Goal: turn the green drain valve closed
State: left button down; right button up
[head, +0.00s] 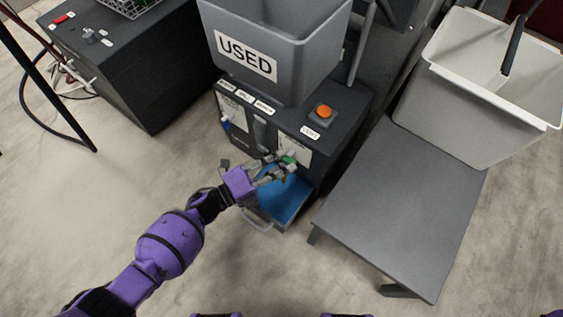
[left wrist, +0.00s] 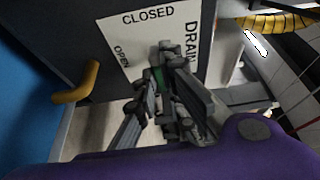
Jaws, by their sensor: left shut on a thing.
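The green drain valve (head: 289,159) is on the front of the dark cabinet below the "USED" bin. My left gripper (head: 274,168) reaches it from the left and is shut on its handle. In the left wrist view the fingers (left wrist: 163,72) close around the handle, and only a small green part (left wrist: 158,76) shows between them. Behind it is a white label plate (left wrist: 135,45) reading "CLOSED", "OPEN" and "DRAIN". The fingers cover much of the handle, so its exact angle is hard to tell. My right gripper is not in view.
A blue tray (head: 285,203) with a grey handle sits just below the valve. The grey "USED" bin (head: 310,62) and an orange button (head: 323,111) are above. A grey table (head: 400,210) with a pale bin (head: 450,110) stands right.

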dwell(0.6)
pick_arm(q)
jog(key=c, duration=1.8)
grip_release()
jog(key=shift+c, duration=0.2)
jog(key=v, duration=1.2)
jog(key=shift+r, duration=0.1)
